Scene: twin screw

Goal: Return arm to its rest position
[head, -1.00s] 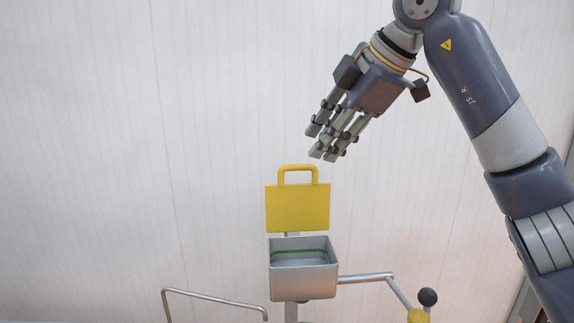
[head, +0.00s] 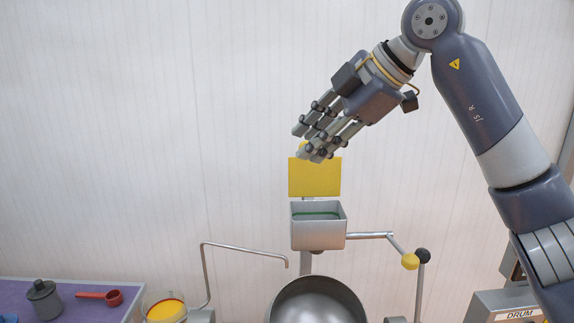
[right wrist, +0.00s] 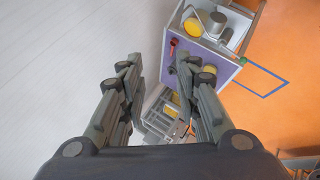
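My right gripper (head: 316,137) is raised at the upper middle of the head view, in front of the yellow lid. Its fingers are spread apart and empty, as the right wrist view (right wrist: 158,85) also shows. The yellow lid (head: 315,178) stands upright behind a grey metal box (head: 318,233). The gripper covers the top of the lid in the picture. I cannot tell whether they touch. My left gripper is in neither view.
A round metal drum (head: 318,303) sits below the box. A purple table (head: 75,301) at lower left holds a grey canister (head: 44,298) and red scoop (head: 113,297).

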